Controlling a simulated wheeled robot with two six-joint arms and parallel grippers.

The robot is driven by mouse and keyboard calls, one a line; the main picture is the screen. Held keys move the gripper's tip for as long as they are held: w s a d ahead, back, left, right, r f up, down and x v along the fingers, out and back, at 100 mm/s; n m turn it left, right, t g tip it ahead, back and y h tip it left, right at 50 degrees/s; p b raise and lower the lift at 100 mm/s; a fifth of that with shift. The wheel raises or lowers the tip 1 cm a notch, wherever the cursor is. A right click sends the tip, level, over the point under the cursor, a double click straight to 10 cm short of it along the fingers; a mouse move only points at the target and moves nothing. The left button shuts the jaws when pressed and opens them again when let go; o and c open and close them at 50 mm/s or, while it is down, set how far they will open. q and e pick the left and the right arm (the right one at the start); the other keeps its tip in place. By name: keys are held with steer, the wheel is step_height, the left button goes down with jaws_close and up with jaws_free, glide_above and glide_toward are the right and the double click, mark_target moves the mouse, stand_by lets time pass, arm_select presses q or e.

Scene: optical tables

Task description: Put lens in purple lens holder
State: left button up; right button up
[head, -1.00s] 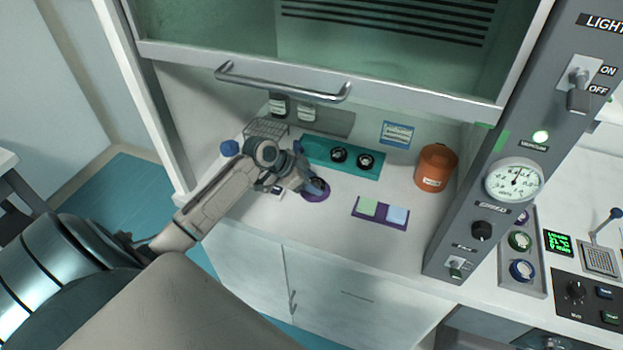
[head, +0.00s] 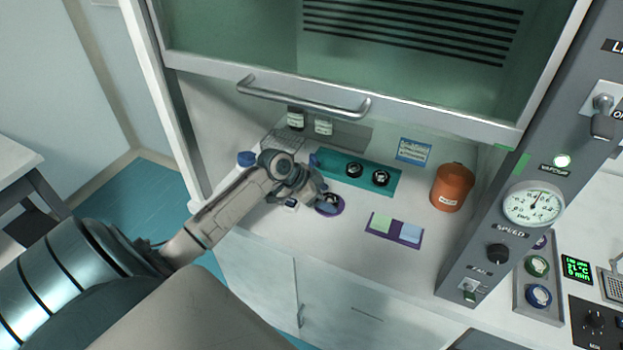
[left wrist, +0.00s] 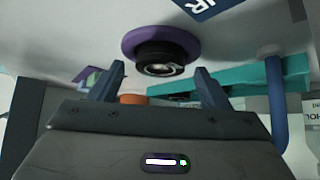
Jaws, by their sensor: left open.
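The purple lens holder (head: 341,209) is a round disc lying on the white worktop. A black-rimmed lens (left wrist: 160,60) sits at the middle of the purple holder (left wrist: 134,38) in the left wrist view; how deep it is seated I cannot tell. My left gripper (head: 322,199) is over the holder's left side in the head view and partly hides it. In the left wrist view its two fingers (left wrist: 161,84) are apart, with a gap between them and the lens. My right gripper is not in view.
A teal tray (head: 335,166) with two black round pieces stands behind the holder. A purple plate (head: 396,235) with green and blue squares and an orange jar (head: 453,188) are to the right. A raised sash handle (head: 305,103) crosses above.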

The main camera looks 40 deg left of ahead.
arm_select(q)
steer(key=b+v, duration=0.2)
steer(key=v, duration=0.9)
steer(key=shift+b, duration=0.35)
steer(key=shift+s+a, duration=0.1)
steer(key=shift+s, duration=0.1)
